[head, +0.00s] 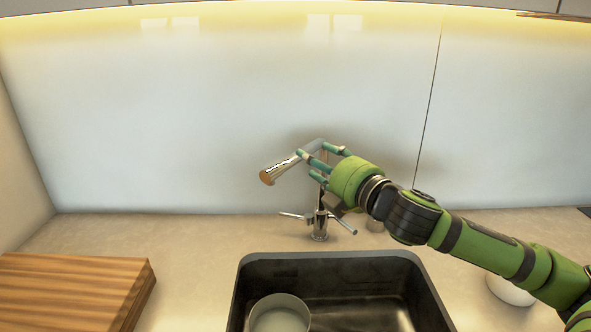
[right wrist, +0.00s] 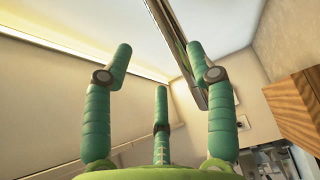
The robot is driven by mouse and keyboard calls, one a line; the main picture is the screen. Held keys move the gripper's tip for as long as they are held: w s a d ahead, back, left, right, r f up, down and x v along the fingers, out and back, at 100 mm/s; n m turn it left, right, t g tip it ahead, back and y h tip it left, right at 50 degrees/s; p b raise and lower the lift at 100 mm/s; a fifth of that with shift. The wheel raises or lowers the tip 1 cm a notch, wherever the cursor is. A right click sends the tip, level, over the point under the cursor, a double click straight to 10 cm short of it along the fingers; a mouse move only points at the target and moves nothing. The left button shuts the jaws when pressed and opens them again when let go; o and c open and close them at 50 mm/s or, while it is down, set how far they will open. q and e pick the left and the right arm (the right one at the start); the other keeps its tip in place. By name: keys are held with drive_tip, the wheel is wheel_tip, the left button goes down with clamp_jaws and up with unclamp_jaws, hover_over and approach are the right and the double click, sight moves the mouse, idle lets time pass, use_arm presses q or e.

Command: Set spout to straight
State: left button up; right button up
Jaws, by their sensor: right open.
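The chrome faucet (head: 320,222) stands on the counter behind the sink, with side handles at its base. Its spout (head: 284,168) points left and toward me, ending in a copper-coloured tip to the left of the sink's middle. My right gripper (head: 319,163) is at the spout's upper part, coming from the right, with its green fingers open. In the right wrist view the spout (right wrist: 182,40) runs between the spread fingertips, closer to the right finger. I cannot tell whether any finger touches it. The gripper partly hides the faucet's upright. My left gripper is out of view.
The dark sink (head: 243,290) holds a round pot (head: 281,317) at its left. A white bowl (head: 508,290) sits partly behind my right arm. The back wall is close behind the faucet.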

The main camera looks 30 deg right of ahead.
drive_tip(key=w+p, duration=0.1)
drive_tip(key=w, duration=0.1)
drive_tip(key=w+p, duration=0.1)
drive_tip(key=w, duration=0.1)
drive_tip(key=w+f+p, duration=0.1)
drive_tip(key=w, duration=0.1)
drive_tip(key=shift+w+a, duration=0.35)
drive_tip(key=shift+w, duration=0.3)
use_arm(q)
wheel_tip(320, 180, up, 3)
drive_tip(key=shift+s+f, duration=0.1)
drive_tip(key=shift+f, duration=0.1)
use_arm(e)
clamp_jaws()
